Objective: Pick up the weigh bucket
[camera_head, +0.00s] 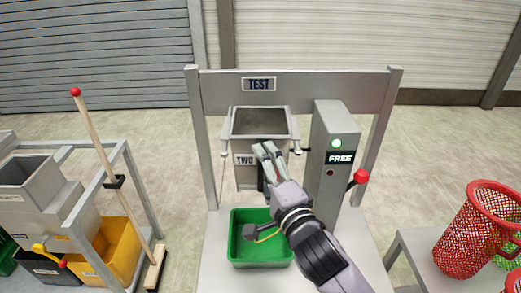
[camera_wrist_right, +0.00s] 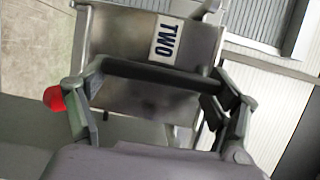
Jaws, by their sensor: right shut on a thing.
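The weigh bucket (camera_head: 247,178) is a grey metal box with an open top and a "TWO" label. It sits upright within the grey frame marked "TEST" (camera_head: 293,86). My right gripper (camera_head: 268,152) is at its front, just right of the label, and covers part of the front wall. In the right wrist view, the bucket's front (camera_wrist_right: 115,30) fills the upper middle. The fingers (camera_wrist_right: 150,88) stand either side of a dark bar across the bucket's front and are shut on it. The exact contact is hard to make out. My left gripper is not in view.
A green bin (camera_head: 236,250) stands below the bucket on the grey platform. A post with a "FREE" display (camera_head: 333,130), a green light and a red-knobbed lever (camera_head: 359,177) is close on the right.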

